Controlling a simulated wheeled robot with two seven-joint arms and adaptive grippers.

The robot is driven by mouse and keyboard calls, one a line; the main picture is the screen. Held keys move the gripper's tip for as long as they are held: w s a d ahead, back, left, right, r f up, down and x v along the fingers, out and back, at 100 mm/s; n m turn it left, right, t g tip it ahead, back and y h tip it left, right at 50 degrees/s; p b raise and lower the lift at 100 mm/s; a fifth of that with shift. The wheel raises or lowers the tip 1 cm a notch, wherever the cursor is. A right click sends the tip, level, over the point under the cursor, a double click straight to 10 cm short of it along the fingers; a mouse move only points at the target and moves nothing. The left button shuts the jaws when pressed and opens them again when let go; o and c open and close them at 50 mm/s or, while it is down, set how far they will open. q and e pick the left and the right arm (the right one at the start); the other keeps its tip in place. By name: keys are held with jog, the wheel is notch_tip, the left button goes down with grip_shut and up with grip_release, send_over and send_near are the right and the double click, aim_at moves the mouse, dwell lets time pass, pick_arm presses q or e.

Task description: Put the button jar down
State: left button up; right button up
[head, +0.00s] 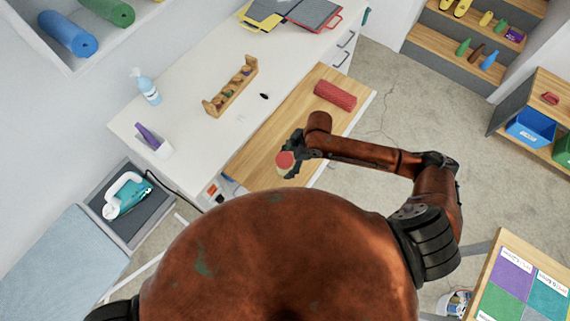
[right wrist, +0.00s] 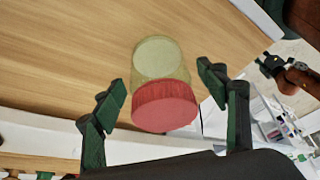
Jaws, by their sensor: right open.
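The button jar is a small see-through yellowish jar with a red lid (right wrist: 164,106). In the right wrist view it lies between the fingers of my right gripper (right wrist: 160,90), over the light wooden surface (right wrist: 60,45). The fingers are open, with a visible gap on each side of the jar. In the head view the jar's red lid (head: 285,160) shows beside my right gripper (head: 293,158), near the front edge of the wooden surface (head: 255,150). Whether the jar's base touches the wood is hard to see. My left gripper is not in view.
A red ribbed roll (head: 335,95) lies farther back on the wooden surface. Bare wood lies between jar and roll.

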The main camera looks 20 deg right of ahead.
jog(key=v, duration=1)
